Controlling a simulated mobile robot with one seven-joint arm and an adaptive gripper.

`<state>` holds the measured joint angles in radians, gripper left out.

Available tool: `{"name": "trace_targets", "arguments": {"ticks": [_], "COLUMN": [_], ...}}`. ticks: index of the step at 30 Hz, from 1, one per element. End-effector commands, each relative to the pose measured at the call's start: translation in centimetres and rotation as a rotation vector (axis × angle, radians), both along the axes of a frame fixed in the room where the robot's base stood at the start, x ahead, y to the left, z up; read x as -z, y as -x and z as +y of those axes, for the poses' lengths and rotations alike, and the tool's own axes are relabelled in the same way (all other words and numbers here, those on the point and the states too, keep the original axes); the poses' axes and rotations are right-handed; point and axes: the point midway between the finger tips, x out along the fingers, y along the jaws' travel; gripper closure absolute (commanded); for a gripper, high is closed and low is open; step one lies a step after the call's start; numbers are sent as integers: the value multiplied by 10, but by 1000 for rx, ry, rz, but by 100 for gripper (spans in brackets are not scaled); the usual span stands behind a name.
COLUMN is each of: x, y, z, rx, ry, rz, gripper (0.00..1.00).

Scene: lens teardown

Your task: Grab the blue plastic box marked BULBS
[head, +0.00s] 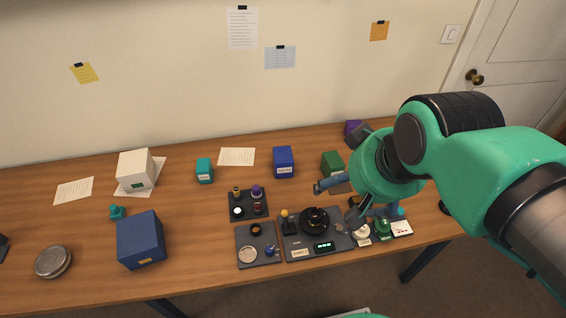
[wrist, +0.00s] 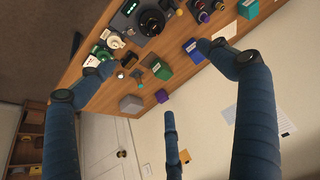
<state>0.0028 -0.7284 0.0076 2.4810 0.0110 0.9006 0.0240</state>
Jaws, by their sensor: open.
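A blue box (head: 283,162) with a small white label stands upright at the back middle of the table; the label's print is too small to read surely. In the wrist view the blue box (wrist: 194,50) shows close to the right fingertip, partly hidden by it; I cannot tell how near it is in depth. A larger dark blue box (head: 141,240) with a yellow label stands at the front left. My gripper (head: 340,204) is open and empty, right of the blue box in the head view. Its spread blue fingers also show in the wrist view (wrist: 153,57).
A green box (head: 332,164) and a purple box (head: 353,132) stand right of the blue box, near my arm. A teal box (head: 204,171) and a paper (head: 237,156) lie to its left. Dark trays (head: 248,214) with small parts lie in front.

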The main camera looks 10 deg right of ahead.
Motion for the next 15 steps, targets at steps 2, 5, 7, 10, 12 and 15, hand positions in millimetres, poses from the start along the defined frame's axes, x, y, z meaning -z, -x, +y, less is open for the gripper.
{"name": "trace_targets", "arguments": {"ticks": [2,5,7,10,12,15], "x": [-3,-7,-11,-14,-16,-16], "y": [-8,-23,-36,-57,-73,-96], "z": [1,3,5,8,9,11], "rx": [25,70,110,177,226,300], "ry": [-19,-54,-85,-133,-167,-215], "rz": [15,37,56,89,112,146], "gripper": [8,8,8,8,8,8]}}
